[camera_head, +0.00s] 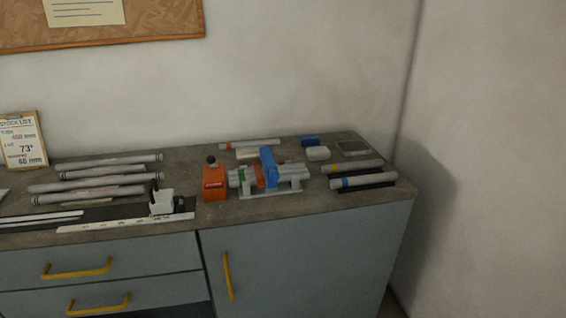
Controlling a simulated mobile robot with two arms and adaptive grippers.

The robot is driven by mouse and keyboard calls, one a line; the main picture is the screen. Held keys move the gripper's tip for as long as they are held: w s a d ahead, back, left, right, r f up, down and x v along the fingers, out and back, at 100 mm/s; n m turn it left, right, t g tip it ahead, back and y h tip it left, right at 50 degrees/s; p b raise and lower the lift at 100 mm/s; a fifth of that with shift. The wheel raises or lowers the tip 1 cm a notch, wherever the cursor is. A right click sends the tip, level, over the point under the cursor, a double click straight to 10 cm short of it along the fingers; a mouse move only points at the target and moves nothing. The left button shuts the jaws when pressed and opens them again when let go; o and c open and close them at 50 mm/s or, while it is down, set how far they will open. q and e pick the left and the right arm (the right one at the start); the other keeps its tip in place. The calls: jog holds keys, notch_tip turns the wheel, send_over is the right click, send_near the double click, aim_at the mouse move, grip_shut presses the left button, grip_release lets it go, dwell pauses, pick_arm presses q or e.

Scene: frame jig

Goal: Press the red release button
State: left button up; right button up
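A frame jig (290,187) with grey tubes and a blue upright part (269,167) stands on the right half of the worktop. An orange-red part (258,176) sits on it, beside the blue part. A small red spot (282,162) shows just right of the blue part; it is too small to tell whether it is the release button. An orange box (214,184) with a dark round knob on top stands left of the jig. Neither of my grippers is in view.
Several grey tubes (110,160) lie at the left. A white ruler strip (125,222) runs along the front. Two tubes with coloured bands (362,181) lie at the right. The grey cabinet (310,250) has yellow handles. A wall closes the right side.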

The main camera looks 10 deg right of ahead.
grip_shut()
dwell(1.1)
